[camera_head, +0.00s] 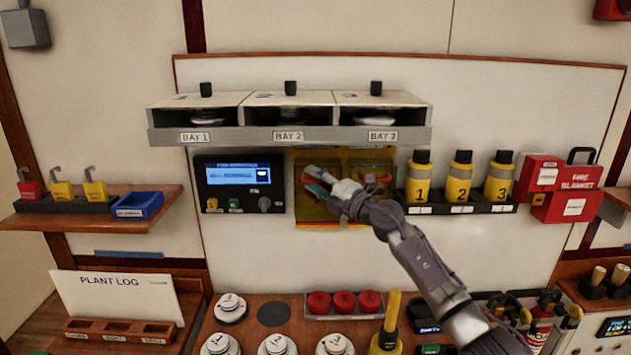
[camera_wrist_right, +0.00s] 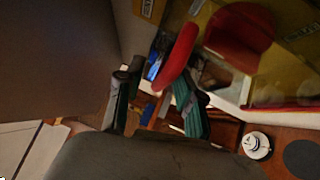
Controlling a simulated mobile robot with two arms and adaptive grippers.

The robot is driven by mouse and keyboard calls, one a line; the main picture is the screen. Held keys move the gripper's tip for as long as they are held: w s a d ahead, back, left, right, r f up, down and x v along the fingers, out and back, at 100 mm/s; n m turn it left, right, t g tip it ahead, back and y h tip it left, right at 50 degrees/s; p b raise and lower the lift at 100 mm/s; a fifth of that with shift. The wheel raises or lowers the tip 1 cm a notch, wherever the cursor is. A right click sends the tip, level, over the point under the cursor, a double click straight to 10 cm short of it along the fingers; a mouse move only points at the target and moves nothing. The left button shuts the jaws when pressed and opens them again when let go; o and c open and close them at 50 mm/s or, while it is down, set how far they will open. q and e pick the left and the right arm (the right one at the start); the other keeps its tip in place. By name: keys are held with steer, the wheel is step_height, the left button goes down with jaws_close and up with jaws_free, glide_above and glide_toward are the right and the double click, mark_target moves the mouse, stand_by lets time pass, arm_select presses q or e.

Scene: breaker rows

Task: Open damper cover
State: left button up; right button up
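The damper cover (camera_head: 312,218) is a yellow-tinted see-through panel in the middle of the wall, below the bay shelf. Red handle-like parts show at it, partly hidden by my right gripper. My right gripper (camera_head: 314,186) is in front of its left half. In the wrist view the right gripper (camera_wrist_right: 160,88) has its dark finger and its green-padded finger apart. A long red part (camera_wrist_right: 178,55) shows by the green-padded fingertip; I cannot tell whether they touch. A broader red part (camera_wrist_right: 240,36) is behind the tinted cover. My left gripper is not in view.
A display panel (camera_head: 239,184) is left of the cover. Yellow numbered canisters (camera_head: 459,178) stand on a rack to the right. The bay shelf (camera_head: 290,136) juts out above. The bench below holds white discs (camera_head: 230,308) and red knobs (camera_head: 344,301).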

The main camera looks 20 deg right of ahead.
jaws_close()
